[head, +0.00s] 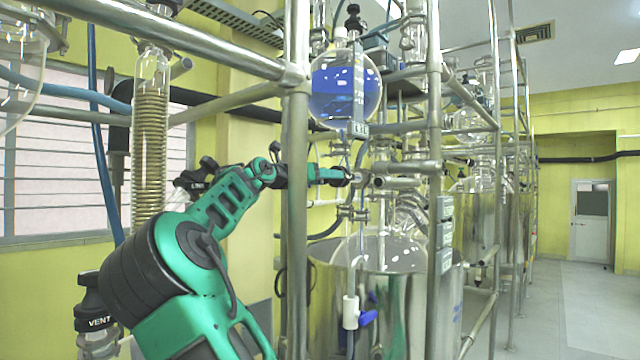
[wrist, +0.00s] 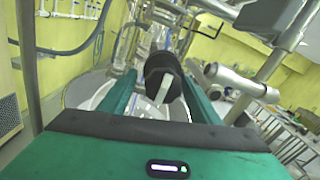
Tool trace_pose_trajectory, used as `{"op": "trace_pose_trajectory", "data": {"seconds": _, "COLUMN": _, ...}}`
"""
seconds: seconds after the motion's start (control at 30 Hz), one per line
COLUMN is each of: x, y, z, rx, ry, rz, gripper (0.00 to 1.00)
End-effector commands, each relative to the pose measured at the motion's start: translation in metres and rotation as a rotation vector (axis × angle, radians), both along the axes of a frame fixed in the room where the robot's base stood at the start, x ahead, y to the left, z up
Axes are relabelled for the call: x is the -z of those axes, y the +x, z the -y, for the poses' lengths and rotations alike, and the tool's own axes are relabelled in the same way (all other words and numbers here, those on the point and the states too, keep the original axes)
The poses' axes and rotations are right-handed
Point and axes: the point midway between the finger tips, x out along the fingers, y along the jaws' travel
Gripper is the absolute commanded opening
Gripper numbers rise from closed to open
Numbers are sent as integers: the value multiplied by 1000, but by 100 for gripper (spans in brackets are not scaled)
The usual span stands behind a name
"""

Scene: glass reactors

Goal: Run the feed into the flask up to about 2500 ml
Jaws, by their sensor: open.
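The feed vessel, a round glass bulb (head: 330,92) partly filled with blue liquid, hangs in the frame at upper centre. Below it, glass tubing leads down to the large glass flask (head: 395,252), which sits in a steel bath (head: 325,300); I see no blue liquid in the flask, and its level marks cannot be read. My gripper (head: 345,176) is at the tubing between them. In the wrist view my gripper (wrist: 161,82) is open, its fingers on either side of a black knob (wrist: 168,68) with a white part; contact cannot be told.
A steel upright (head: 297,200) stands close beside my arm, and another upright (head: 433,150) is to the right. A blue-handled stopcock (head: 368,318) is in front of the bath. A glass coil column (head: 151,130) is at left. Open floor (head: 575,310) lies at far right.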

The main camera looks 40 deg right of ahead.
Motion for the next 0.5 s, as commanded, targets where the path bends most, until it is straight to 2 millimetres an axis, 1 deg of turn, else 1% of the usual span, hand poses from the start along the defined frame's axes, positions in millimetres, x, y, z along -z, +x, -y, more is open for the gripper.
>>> {"op": "trace_pose_trajectory", "data": {"seconds": 0.17, "x": 0, "y": 0, "z": -17, "rx": -1, "ry": -1, "rz": 0, "gripper": 57}}
{"op": "trace_pose_trajectory", "data": {"seconds": 0.5, "x": 1, "y": -3, "z": -76, "rx": -3, "ry": 0, "rz": -2, "gripper": 57}}
